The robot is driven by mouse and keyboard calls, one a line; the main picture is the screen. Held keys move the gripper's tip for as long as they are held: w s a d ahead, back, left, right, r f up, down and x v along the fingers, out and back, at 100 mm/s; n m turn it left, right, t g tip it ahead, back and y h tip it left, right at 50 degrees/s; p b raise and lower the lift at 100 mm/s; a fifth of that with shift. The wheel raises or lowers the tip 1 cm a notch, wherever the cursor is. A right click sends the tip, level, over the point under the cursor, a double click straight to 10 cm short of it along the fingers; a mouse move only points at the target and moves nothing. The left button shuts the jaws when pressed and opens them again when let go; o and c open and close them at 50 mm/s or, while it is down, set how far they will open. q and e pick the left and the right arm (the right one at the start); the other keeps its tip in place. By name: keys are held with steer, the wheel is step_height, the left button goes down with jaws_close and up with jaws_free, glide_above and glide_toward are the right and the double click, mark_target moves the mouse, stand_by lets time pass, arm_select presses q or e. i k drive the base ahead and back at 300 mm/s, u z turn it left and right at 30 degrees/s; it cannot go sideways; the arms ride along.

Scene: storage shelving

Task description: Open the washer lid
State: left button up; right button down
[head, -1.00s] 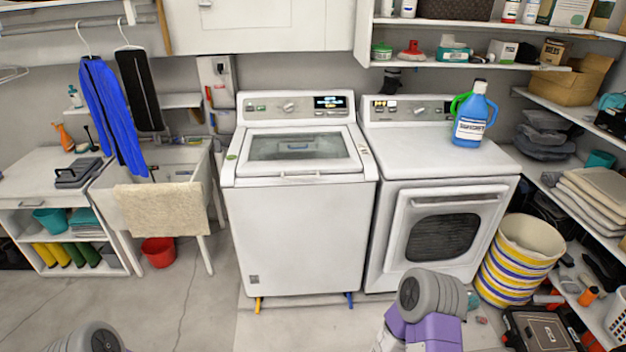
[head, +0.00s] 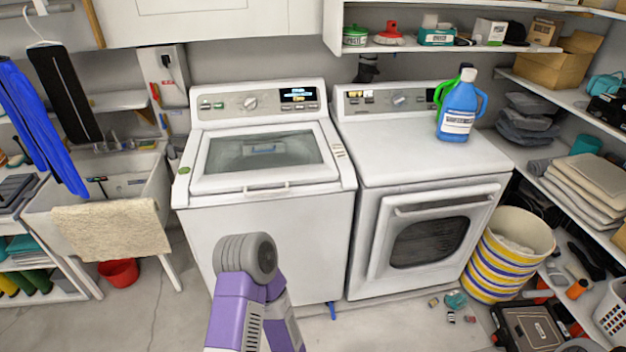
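The white top-loading washer (head: 265,235) stands in the middle of the head view. Its lid (head: 213,185), with a dark glass window (head: 262,153), lies shut on top. A light handle bar (head: 266,189) runs along the lid's front edge. A purple and grey arm part of mine rises from the bottom in front of the washer and hides some of its lower front. It is apart from the lid as far as I can see. Neither gripper's fingers show in the head view.
A white dryer (head: 421,230) stands to the right, with a blue detergent jug (head: 458,112) on top. A sink (head: 120,182) with a beige towel (head: 112,230) is at the left. A striped basket (head: 507,256) and a black case (head: 532,326) sit on the floor at right. An upper cabinet (head: 215,18) hangs above.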

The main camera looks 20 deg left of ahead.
mark_target(201, 184)
steer(key=u, duration=0.1)
steer(key=i, duration=0.9)
steer(key=u, duration=0.45)
